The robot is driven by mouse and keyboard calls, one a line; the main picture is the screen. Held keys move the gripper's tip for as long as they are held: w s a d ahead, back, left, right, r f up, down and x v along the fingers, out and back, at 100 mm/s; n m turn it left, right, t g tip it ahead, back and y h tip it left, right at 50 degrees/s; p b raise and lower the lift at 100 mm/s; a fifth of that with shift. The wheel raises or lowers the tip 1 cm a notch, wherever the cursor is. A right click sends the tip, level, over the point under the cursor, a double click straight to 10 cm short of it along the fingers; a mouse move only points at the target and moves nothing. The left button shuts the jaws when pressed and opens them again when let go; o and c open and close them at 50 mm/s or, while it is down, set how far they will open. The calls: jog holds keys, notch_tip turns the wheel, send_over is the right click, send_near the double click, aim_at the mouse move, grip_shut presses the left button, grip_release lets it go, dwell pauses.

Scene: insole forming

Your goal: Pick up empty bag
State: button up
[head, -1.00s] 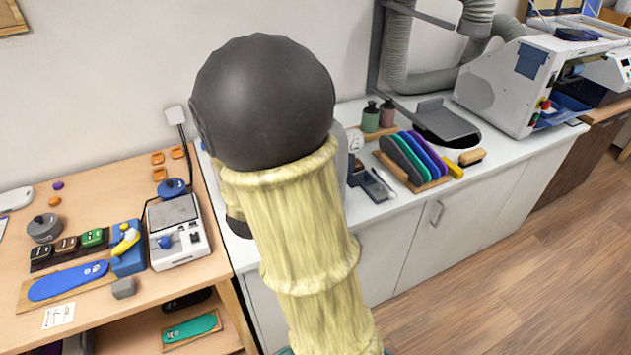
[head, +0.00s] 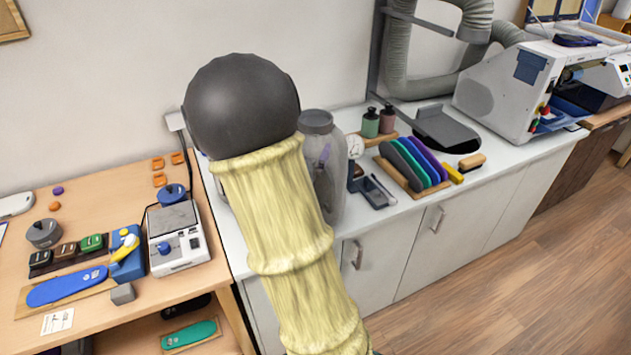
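My arm, in a pale yellow sleeve with a dark round joint, fills the middle of the head view. My gripper does not show; the arm hides what lies behind it. I cannot pick out an empty bag for certain. A grey, cloudy, see-through container (head: 328,175) with a dark round top stands upright on the white counter (head: 385,219), just right of my arm. Its left side is partly covered by the arm.
The wooden table (head: 105,205) at left holds a scale-like device (head: 178,240) and a blue insole (head: 66,287). On the counter stand a rack of coloured insoles (head: 415,163), two bottles (head: 378,121) and a white machine (head: 508,85). Floor at right is clear.

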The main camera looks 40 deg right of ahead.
aim_at(315, 117)
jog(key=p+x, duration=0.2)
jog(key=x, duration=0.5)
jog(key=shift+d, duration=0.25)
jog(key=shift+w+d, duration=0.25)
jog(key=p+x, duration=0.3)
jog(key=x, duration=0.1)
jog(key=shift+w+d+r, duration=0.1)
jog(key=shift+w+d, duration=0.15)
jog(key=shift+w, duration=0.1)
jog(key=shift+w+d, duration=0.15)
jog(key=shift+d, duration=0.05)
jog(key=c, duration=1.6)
